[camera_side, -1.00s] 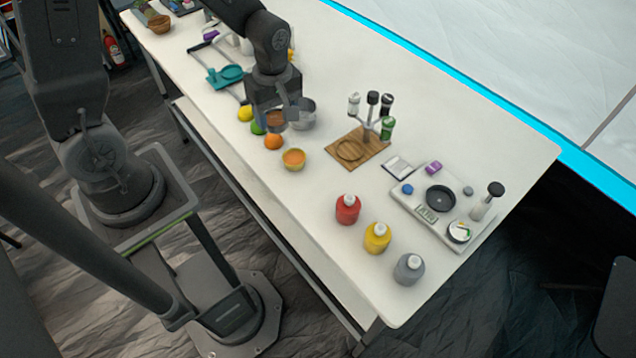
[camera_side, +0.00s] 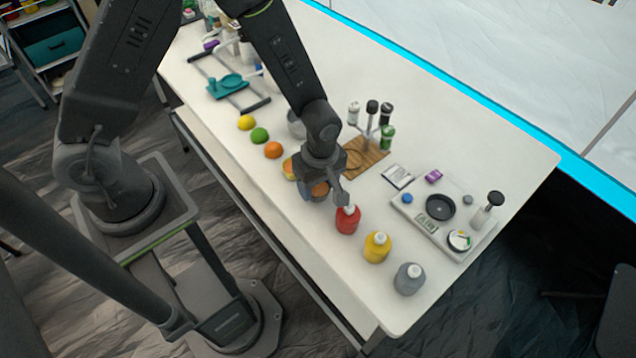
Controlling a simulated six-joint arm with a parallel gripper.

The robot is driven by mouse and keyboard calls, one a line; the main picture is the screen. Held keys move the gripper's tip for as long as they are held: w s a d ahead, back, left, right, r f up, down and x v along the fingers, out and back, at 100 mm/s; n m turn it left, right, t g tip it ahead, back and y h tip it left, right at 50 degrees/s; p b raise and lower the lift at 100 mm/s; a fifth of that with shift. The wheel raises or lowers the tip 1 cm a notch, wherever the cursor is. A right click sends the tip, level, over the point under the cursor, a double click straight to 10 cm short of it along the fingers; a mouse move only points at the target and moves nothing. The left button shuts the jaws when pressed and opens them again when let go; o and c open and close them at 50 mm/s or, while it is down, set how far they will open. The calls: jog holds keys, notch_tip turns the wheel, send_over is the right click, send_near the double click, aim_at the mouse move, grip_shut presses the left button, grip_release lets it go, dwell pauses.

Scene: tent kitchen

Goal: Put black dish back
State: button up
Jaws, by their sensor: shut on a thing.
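The black dish (camera_side: 440,207) sits upright on the pale scale-like tray (camera_side: 408,221) at the right of the table. My gripper (camera_side: 328,193) is well to the left of it, over the table just behind the red bottle (camera_side: 347,221). One finger shows close to the bottle's cap; I cannot tell whether they touch. My gripper is shut on a small brownish round thing (camera_side: 319,189), mostly hidden by the fingers.
A yellow bottle (camera_side: 376,248) and a grey bottle (camera_side: 408,280) stand near the front edge. A wooden board (camera_side: 372,161) with a shaker rack (camera_side: 371,124) lies behind my gripper. Lemon (camera_side: 247,122), lime (camera_side: 259,135) and orange (camera_side: 273,150) line the left edge.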

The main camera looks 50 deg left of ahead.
jog(key=shift+f, duration=0.25)
jog(key=shift+f, duration=0.15)
jog(key=o, duration=0.8)
notch_tip(320, 180, up, 12)
jog(key=r, duration=0.1)
notch_tip(320, 180, up, 11)
jog(key=m+t, duration=0.3)
jog(key=m, duration=0.4)
send_over(320, 186)
jog(key=s+a, duration=0.4)
jog(key=a, duration=0.1)
jog(key=shift+s+a+r+m+t, duration=0.55)
jog(key=shift+s+r+m, duration=0.5)
jog(key=shift+s+m, duration=0.45)
jog(key=shift+s+a+r+m+t, duration=0.55)
jog(key=shift+s+r+m, duration=0.55)
jog(key=shift+s+m, duration=0.45)
jog(key=shift+s+a+r+m+t, duration=0.55)
jog(key=shift+s+r+m, duration=0.65)
jog(key=shift+m, duration=0.45)
